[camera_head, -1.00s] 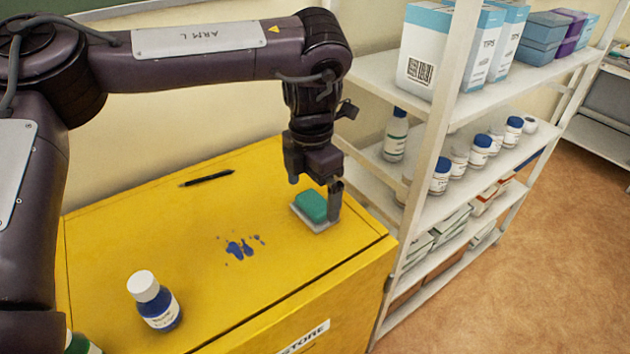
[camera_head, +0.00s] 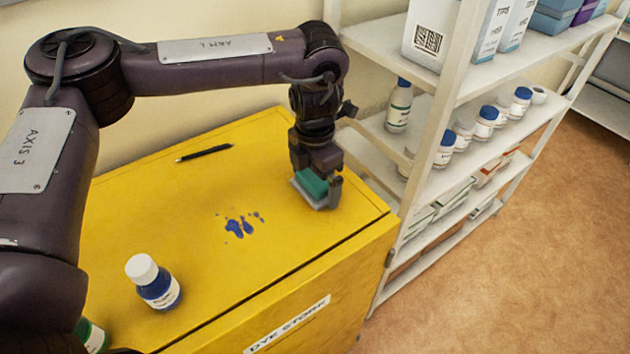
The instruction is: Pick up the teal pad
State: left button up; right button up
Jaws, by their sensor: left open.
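The teal pad (camera_head: 312,184) lies on a pale tray or base (camera_head: 308,198) near the right end of the yellow cabinet top. My left gripper (camera_head: 318,184) points down right over the pad, with one finger visible at the pad's right side. The other finger is hidden behind the pad or the gripper body. The jaws are open around the pad, and I cannot tell whether they touch it. My right gripper is not in view.
The yellow cabinet (camera_head: 160,215) bears a black pen (camera_head: 203,153), a blue spill (camera_head: 240,226) and a white-capped blue bottle (camera_head: 153,282). A white shelf unit (camera_head: 440,120) with bottles and boxes stands close on the right.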

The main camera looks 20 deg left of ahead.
aim_at(315, 177)
pick_arm(q)
jog(key=shift+s, duration=0.1)
jog(key=c, duration=0.8)
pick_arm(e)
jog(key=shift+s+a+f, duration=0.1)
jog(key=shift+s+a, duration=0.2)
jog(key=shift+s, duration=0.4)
pick_arm(q)
jog(key=shift+r, duration=0.5)
notch_tip(315, 177, up, 19)
jog(key=shift+p, duration=0.4)
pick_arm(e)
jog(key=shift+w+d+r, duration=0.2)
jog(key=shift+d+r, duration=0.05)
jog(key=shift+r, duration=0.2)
